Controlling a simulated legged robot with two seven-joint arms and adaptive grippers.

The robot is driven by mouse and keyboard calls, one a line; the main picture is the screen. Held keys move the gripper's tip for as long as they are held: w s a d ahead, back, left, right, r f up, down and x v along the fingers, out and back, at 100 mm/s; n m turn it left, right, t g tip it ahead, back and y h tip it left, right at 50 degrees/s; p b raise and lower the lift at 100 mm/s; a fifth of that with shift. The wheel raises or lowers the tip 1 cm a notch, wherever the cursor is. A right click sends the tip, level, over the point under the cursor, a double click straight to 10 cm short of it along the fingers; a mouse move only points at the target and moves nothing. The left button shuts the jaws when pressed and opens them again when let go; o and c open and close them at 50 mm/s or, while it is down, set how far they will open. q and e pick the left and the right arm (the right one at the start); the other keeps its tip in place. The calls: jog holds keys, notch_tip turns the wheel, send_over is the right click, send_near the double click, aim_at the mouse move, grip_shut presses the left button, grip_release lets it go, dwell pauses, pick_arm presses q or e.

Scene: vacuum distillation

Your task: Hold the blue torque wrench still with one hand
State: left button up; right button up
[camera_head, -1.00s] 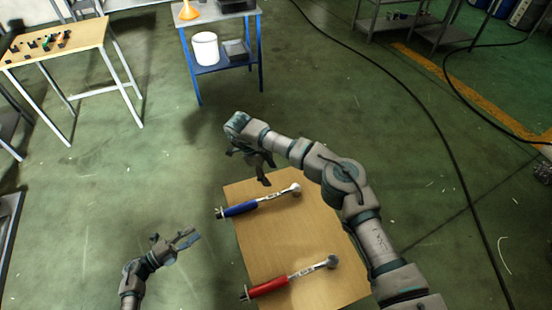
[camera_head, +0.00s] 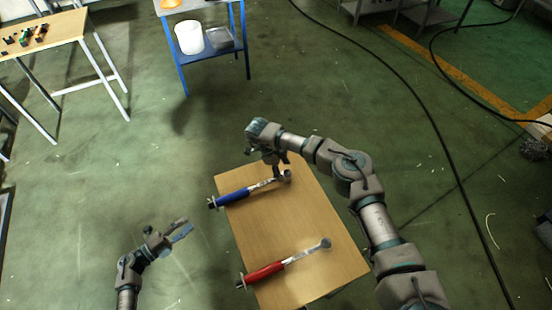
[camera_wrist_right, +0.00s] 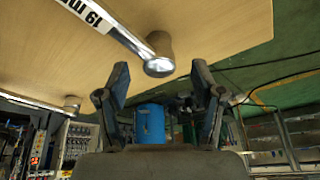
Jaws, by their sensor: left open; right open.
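The blue torque wrench (camera_head: 232,197) lies near the far edge of a small wooden table (camera_head: 300,220), its blue handle to the left and its metal head to the right. My right gripper (camera_head: 277,172) is open, right by the wrench's head end in the head view. In the right wrist view its two spread fingers (camera_wrist_right: 162,90) have the round metal head (camera_wrist_right: 158,66) just beyond and between their tips, not gripped. My left gripper (camera_head: 182,228) is open and empty, left of the table. Whether the right fingers touch the wrench cannot be told.
A red torque wrench (camera_head: 265,272) lies on the table's near part. A blue-framed stand (camera_head: 212,56) with a white bucket (camera_head: 188,37) and a table with small parts (camera_head: 40,42) stand at the back. A black cable (camera_head: 420,105) crosses the floor at right.

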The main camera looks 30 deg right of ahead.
aim_at(286, 173)
jog(key=shift+x, duration=2)
grip_shut()
